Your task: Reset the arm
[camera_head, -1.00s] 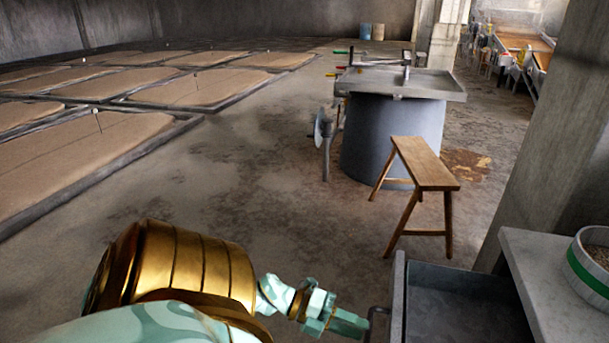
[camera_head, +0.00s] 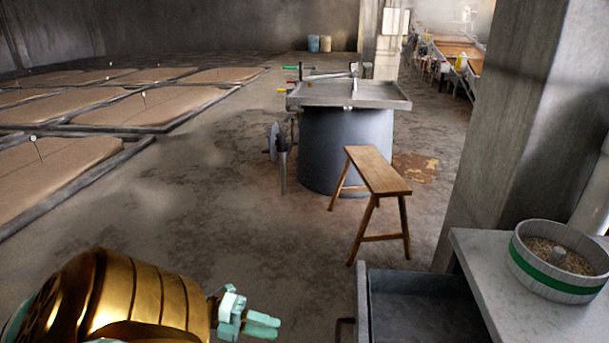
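My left gripper (camera_head: 270,326), pale green behind a gold forearm, shows at the bottom of the head view, low and left of centre. Its two fingers point right and lie close together; I cannot tell whether they are parted or shut. Nothing shows between them. A dark handle (camera_head: 345,328) on the grey open drawer or tray (camera_head: 363,285) is a short way to the right of the fingertips, with a visible gap between. My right gripper is not in view.
A pale counter (camera_head: 478,262) at right bears a round tub with a green band (camera_head: 530,276) holding grain. A wooden bench (camera_head: 375,172) and a large grey drum (camera_head: 345,150) stand ahead. A concrete pillar (camera_head: 510,130) rises at right. Open floor (camera_head: 200,200) lies left of the bench.

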